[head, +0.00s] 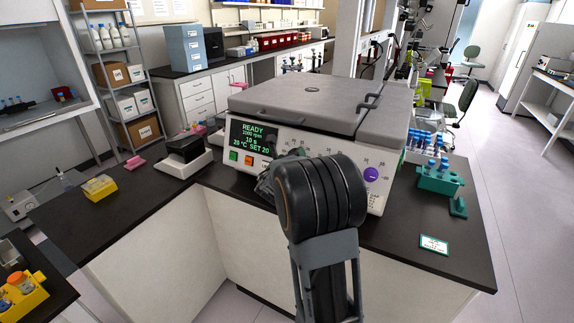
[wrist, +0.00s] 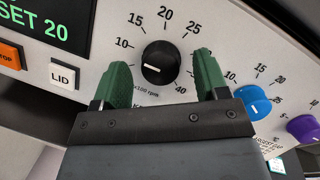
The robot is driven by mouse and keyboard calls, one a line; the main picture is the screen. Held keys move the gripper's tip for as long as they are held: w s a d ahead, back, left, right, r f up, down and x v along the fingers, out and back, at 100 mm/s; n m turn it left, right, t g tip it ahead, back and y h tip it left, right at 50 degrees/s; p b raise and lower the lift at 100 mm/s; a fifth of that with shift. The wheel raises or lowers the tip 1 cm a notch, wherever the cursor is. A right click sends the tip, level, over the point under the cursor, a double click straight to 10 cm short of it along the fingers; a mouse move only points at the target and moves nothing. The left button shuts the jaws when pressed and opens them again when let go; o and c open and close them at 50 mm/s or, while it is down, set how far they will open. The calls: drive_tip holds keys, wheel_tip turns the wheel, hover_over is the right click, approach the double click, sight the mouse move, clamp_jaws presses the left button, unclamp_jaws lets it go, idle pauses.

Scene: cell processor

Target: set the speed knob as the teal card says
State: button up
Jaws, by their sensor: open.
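The black speed knob (wrist: 160,62) shows in the wrist view, on a white panel with a dial marked from 10 to 40, x100 rpm. Its small white mark sits left of the knob's middle; the exact setting is hard to read. My gripper (wrist: 162,60) is open, with one green finger on each side of the knob. I cannot tell whether either finger touches it. In the head view my arm hides the knob and most of my gripper. The teal-edged card (head: 434,244) lies on the bench at the right; its text is too small to read.
The centrifuge (head: 310,105) has its grey lid shut; its display (head: 254,138) reads READY. A blue knob (wrist: 254,103) and a purple knob (wrist: 305,129) lie right of the black knob, a LID button (wrist: 64,76) left. A teal tube rack (head: 440,180) stands at the right.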

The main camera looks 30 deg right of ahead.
drive_tip(key=b+v, duration=0.2)
drive_tip(key=v, duration=1.1)
drive_tip(key=shift+s, duration=0.2)
drive_tip(key=shift+a+r, duration=0.1)
drive_tip(key=s+a+f+m+g+y, duration=0.1)
drive_tip(key=s+f+m+g+y, duration=0.35)
drive_tip(key=m, duration=0.65)
drive_tip(key=s+a+f+m+g+y, duration=0.1)
drive_tip(key=s+a+f+m+g, duration=0.1)
drive_tip(key=s+f+m+g, duration=0.65)
drive_tip(key=s+a+r+m+t+y, duration=0.1)
drive_tip(key=a+r+m+t+y, duration=0.2)
drive_tip(key=a+m, duration=0.3)
drive_tip(key=s+a+r+m+t+y, duration=0.2)
drive_tip(key=a+r+m+t+y, duration=0.1)
drive_tip(key=a+m+y, duration=0.2)
drive_tip(key=shift+a+m, duration=0.75)
drive_tip(key=shift+a, duration=0.2)
drive_tip(key=shift+s, duration=0.1)
drive_tip(key=shift+c, duration=0.4)
